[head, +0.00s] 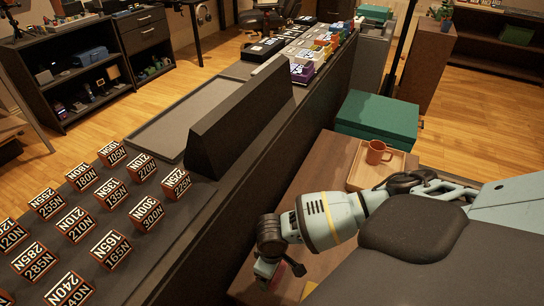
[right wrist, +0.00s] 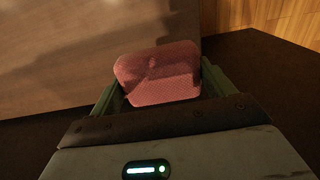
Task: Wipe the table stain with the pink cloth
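The pink cloth (right wrist: 158,88) shows in the right wrist view as a thick rounded pad. It spans the gap between the two fingers of my right gripper (right wrist: 163,80) and appears to touch both. My right gripper (head: 279,272) is low over the near part of the brown wooden table (head: 312,180) in the head view; the cloth cannot be made out there. The table surface (right wrist: 60,75) also fills the upper left of the wrist view. A darker area lies across it, and I cannot tell stain from shadow. My left gripper is out of view.
A wooden tray (head: 398,168) with an orange-brown mug (head: 377,153) stands at the table's far end. Green boxes (head: 376,120) are behind it. A long dark counter (head: 225,235) with several numbered blocks runs along the table's left side.

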